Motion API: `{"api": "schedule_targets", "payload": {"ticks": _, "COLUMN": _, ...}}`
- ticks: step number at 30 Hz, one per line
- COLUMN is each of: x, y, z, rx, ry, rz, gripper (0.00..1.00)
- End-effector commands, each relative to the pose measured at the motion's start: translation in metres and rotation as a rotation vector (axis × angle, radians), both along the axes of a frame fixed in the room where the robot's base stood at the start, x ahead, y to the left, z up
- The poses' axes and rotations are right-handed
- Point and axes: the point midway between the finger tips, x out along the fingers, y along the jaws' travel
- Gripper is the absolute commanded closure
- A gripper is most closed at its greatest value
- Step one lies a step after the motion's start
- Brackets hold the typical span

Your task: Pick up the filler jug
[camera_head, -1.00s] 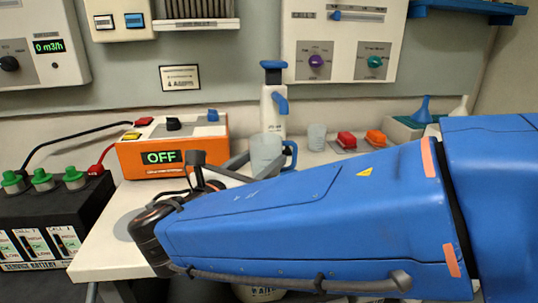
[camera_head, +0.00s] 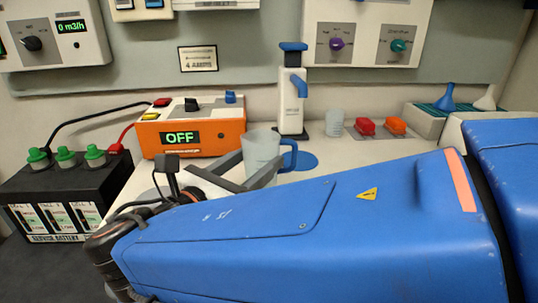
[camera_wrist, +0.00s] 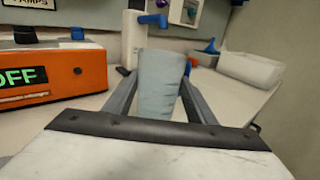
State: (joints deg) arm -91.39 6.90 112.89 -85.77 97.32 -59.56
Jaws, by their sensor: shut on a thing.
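The filler jug (camera_head: 262,152) is a pale grey, translucent cup with a blue handle on its right side. It stands upright between the fingers of my gripper (camera_head: 250,172) in the head view. In the wrist view the jug (camera_wrist: 159,85) is between the two grey fingers of my gripper (camera_wrist: 160,103), which are shut on it from both sides. A blue round patch on the table shows just behind the jug in the head view. My blue arm hides much of the table in front, and whether the jug's base touches the table is hidden.
An orange charger (camera_head: 195,135) reading OFF stands left of the jug. A black service battery (camera_head: 60,195) with green caps is further left. A white dispenser (camera_head: 291,100) stands behind the jug. A small clear cup (camera_head: 334,122), red and orange blocks and funnels are to the right.

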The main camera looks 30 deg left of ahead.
Motion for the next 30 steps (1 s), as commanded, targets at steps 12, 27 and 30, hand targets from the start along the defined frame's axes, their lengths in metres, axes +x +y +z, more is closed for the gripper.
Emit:
{"api": "schedule_targets", "payload": {"ticks": 12, "x": -0.0069, "y": 0.0007, "z": 0.0003, "rx": 0.0, "ry": 0.0, "rz": 0.0, "gripper": 0.78}}
{"api": "schedule_targets", "payload": {"ticks": 27, "x": -0.0068, "y": 0.0007, "z": 0.0004, "rx": 0.0, "ry": 0.0, "rz": 0.0, "gripper": 0.78}}
{"api": "schedule_targets", "payload": {"ticks": 30, "x": -0.0068, "y": 0.0007, "z": 0.0004, "rx": 0.0, "ry": 0.0, "rz": 0.0, "gripper": 0.78}}
